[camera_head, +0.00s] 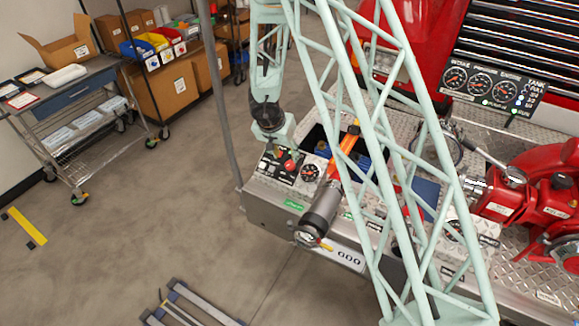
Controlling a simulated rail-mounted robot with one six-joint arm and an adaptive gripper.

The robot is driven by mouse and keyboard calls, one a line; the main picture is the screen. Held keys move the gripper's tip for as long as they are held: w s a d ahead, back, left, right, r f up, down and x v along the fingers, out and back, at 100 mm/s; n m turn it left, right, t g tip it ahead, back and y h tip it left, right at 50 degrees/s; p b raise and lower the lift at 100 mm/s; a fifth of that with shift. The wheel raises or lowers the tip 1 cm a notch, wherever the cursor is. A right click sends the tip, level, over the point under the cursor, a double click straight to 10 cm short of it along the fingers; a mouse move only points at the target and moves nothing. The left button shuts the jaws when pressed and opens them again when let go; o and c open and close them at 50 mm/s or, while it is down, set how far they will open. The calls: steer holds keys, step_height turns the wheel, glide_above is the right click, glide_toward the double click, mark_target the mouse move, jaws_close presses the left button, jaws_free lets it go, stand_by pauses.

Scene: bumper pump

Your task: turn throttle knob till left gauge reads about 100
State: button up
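My gripper (284,155) is small and partly hidden at the end of my pale green arm, over the left end of the metal pump deck. A red knob-like part (290,164) shows right at its fingertips, on a small control panel (273,172). I cannot tell whether the fingers touch it or are closed around it. A round black gauge (310,172) sits just right of it. A dark panel (490,92) at upper right carries three round gauges; its left gauge (456,77) has a red needle, too small to read.
An orange and grey nozzle (335,190) lies across the deck, right of my gripper. A red pump (540,195) stands on the deck's right side. My lattice arm link covers the deck's middle. A cart (70,100) and boxes stand at upper left, with open floor between.

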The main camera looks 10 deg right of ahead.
mark_target(290, 164)
steer(key=shift+b+x, duration=1.4)
steer(key=shift+x, duration=3.3)
steer(key=shift+a, duration=0.1)
steer(key=shift+c, duration=0.7)
steer(key=c, duration=0.7)
